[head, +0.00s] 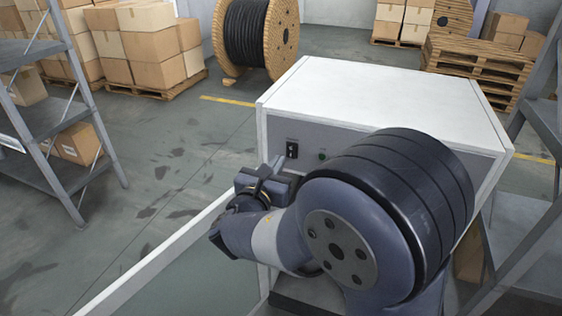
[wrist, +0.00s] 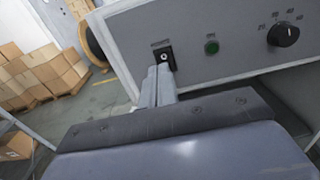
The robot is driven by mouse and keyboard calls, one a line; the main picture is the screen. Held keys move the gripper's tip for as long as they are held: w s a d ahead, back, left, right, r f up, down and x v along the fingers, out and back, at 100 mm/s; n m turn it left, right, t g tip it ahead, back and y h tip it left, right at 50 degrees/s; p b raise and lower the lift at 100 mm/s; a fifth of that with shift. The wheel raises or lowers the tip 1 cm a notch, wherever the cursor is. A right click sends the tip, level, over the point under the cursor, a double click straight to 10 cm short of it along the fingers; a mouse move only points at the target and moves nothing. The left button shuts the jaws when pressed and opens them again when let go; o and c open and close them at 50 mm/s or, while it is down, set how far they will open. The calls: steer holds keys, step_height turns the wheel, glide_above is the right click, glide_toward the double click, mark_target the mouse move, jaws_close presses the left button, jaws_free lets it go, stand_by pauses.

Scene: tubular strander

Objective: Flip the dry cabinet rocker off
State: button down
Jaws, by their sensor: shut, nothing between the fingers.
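The dry cabinet (head: 385,95) is a white box with a grey control panel along its front top edge. Its black rocker (head: 292,149) sits near the panel's left end, and it also shows in the wrist view (wrist: 165,57). My gripper (head: 276,167) is shut and empty, in front of the panel at its left end. In the wrist view my two fingers (wrist: 159,72) lie together, their tips at the rocker's lower edge. I cannot tell whether they touch it. The fingers partly cover the rocker's lower part, and its position is too small to read.
A green button or lamp (wrist: 212,47) and a black dial (wrist: 284,35) sit right of the rocker. The cabinet's white-framed door (head: 165,255) stands open toward the lower left. Metal shelves (head: 60,110) stand at left. Boxes and a cable reel (head: 247,40) stand behind on open floor.

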steer(key=v, duration=0.7)
steer(key=shift+s+a+r, duration=0.2)
steer(key=shift+s+r, duration=0.15)
steer(key=shift+r, duration=0.1)
